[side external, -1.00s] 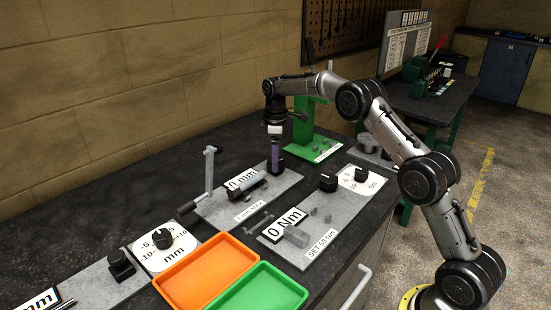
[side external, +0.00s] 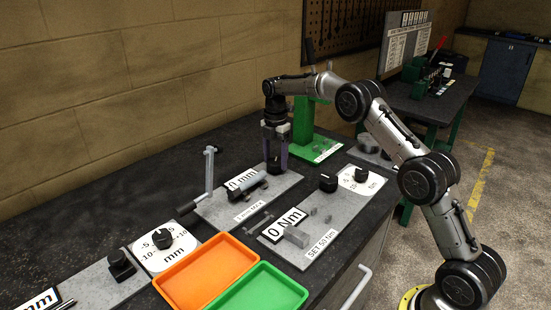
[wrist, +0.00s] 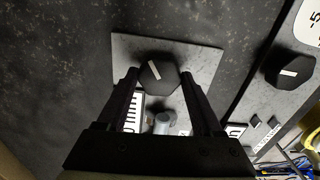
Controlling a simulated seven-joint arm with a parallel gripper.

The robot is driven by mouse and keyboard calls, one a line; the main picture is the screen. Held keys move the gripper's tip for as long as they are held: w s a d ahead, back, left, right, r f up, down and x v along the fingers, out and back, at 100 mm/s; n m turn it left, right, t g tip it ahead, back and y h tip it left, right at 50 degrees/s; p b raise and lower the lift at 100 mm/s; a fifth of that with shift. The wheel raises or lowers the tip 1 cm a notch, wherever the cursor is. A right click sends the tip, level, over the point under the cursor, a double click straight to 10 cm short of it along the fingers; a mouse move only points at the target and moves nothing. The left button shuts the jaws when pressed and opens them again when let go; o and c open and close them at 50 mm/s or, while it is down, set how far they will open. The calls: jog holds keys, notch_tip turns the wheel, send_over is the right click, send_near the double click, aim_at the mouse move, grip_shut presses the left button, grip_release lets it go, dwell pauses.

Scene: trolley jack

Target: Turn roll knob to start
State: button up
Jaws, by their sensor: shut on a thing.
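A black faceted knob (wrist: 158,74) with a white pointer line stands at the far end of a grey plate (wrist: 203,58) in the wrist view. My gripper (wrist: 159,80) points down over it, with one finger on each side, and is shut on the knob. In the side view my gripper (side external: 276,162) is low over the far end of the same plate (side external: 221,213), and the dark knob (side external: 277,169) shows between and below the fingertips. The pointer line lies diagonally in the wrist view. I cannot read any scale around this knob.
Another plate with a "0 Nm" label (side external: 286,222) and a black knob (side external: 328,182) lies to the right. A green stand (side external: 304,122) rises behind. Orange (side external: 166,284) and green (side external: 302,292) trays lie in front.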

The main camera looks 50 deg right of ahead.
aim_at(275, 161)
jog(key=n, duration=0.5)
jog(key=shift+r+n, duration=0.15)
jog(key=shift+n, duration=0.15)
jog(key=n, duration=0.5)
jog(key=shift+w+n, duration=0.1)
jog(key=shift+n, duration=0.2)
jog(key=o, duration=1.1)
jog(key=shift+o, duration=1.3)
notch_tip(275, 161, up, 14)
jog(key=shift+f, duration=0.2)
